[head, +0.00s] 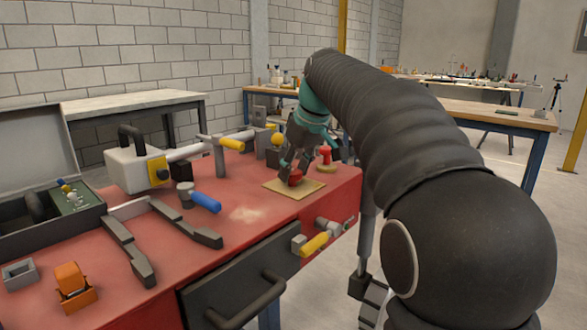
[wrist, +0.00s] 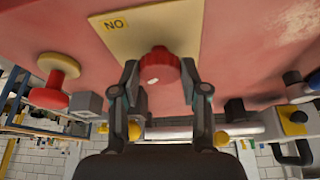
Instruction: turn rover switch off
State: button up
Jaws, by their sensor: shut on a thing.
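The rover switch is a red ribbed knob (head: 295,178) on a tan plate (head: 281,188) on the red bench top. In the wrist view the red knob (wrist: 158,68) is at the centre. The plate (wrist: 180,22) there carries a dark label (wrist: 116,24) that reads as an upside-down ON. My gripper (head: 293,168) reaches down to the knob. In the wrist view its two fingers (wrist: 160,74) are shut on the knob from both sides. A small pale mark shows on the knob's top. The lower part of the knob is hidden.
A red mushroom-shaped handle (head: 325,156) stands close beside the plate. A yellow ball (head: 278,140) and a grey pipe with a yellow lever (head: 232,144) are behind. A blue-handled valve (head: 205,202) and a drawer handle (head: 250,302) lie left and front.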

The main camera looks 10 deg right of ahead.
jog(key=shift+f+n, duration=0.1)
jog(key=shift+n, duration=0.6)
jog(key=shift+g+y, duration=0.3)
jog(key=o, duration=1.1)
jog(key=shift+o, duration=0.2)
jog(key=v, duration=1.2)
jog(key=shift+s, duration=0.1)
